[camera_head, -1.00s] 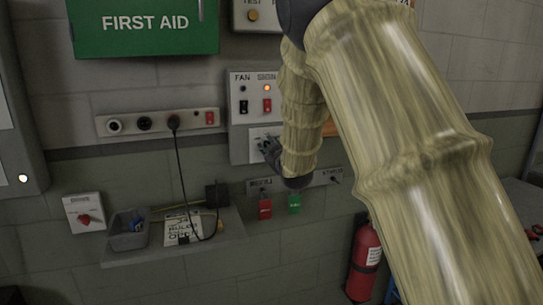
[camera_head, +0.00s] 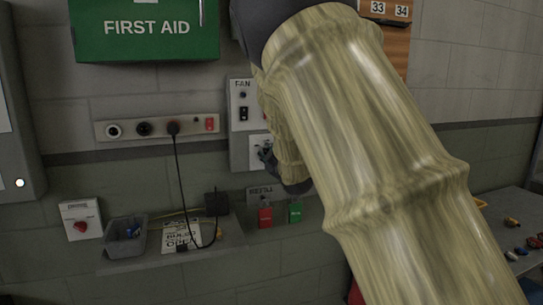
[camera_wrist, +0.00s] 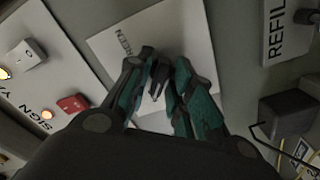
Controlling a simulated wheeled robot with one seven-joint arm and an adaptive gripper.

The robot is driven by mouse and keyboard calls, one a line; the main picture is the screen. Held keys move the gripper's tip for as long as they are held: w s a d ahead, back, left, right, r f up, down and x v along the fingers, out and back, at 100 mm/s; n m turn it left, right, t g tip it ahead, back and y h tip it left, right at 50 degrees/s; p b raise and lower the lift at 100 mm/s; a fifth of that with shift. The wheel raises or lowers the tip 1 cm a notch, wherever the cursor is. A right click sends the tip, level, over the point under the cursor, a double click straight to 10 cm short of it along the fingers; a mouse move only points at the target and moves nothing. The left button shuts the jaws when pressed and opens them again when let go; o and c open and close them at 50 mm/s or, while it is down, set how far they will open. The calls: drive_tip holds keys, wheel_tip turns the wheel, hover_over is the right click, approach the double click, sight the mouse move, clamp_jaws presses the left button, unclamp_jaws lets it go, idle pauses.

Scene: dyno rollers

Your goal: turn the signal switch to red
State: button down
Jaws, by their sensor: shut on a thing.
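The signal switch is a white plate (camera_wrist: 108,38) with a dark lever (camera_wrist: 158,78) at its middle. In the wrist view the plate carries lettering that seems to read GREEN; no word RED can be made out. My gripper (camera_wrist: 157,92) has its teal-padded fingers on both sides of the lever, shut on it. In the head view the plate (camera_head: 257,143) shows low on the wall panel, with my gripper (camera_head: 266,156) against it. My arm hides the plate's right part there.
The panel (camera_head: 240,125) has a FAN switch above the plate. In the wrist view a red rocker (camera_wrist: 72,104) sits beside it. A shelf (camera_head: 120,262) holds a grey bin (camera_head: 126,238). A first-aid box (camera_head: 145,28) is above left.

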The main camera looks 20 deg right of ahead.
drive_tip(key=c, duration=1.5)
unclamp_jaws()
drive_tip(key=s, duration=1.2)
drive_tip(key=shift+d, duration=0.2)
